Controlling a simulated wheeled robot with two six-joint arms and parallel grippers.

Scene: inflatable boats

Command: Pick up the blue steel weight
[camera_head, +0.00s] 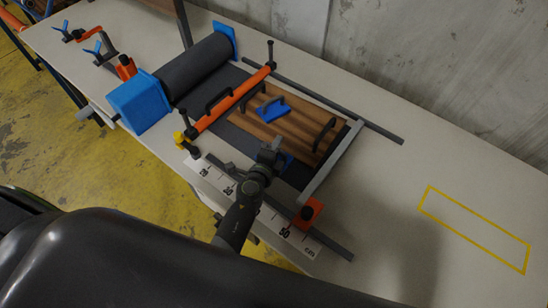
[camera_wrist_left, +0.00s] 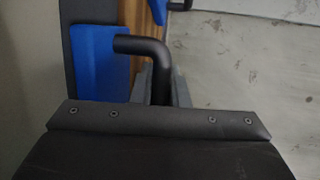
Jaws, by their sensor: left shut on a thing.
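My left gripper (camera_head: 269,153) is at the near edge of the wooden board (camera_head: 320,108), shut on the black handle of a blue steel weight (camera_head: 288,160). Most of this weight is hidden behind the gripper in the head view. Whether the weight touches the surface below, I cannot tell. A second blue weight (camera_head: 271,106) with a black handle lies on the board. My right gripper is not in view.
An orange clamp bar (camera_head: 232,101) crosses the board's left end, beside a dark roller (camera_head: 201,65) with blue ends. A white ruler (camera_head: 285,228) and a grey rail lie along the near side. The table's right part, with a yellow outlined rectangle (camera_head: 475,230), is clear.

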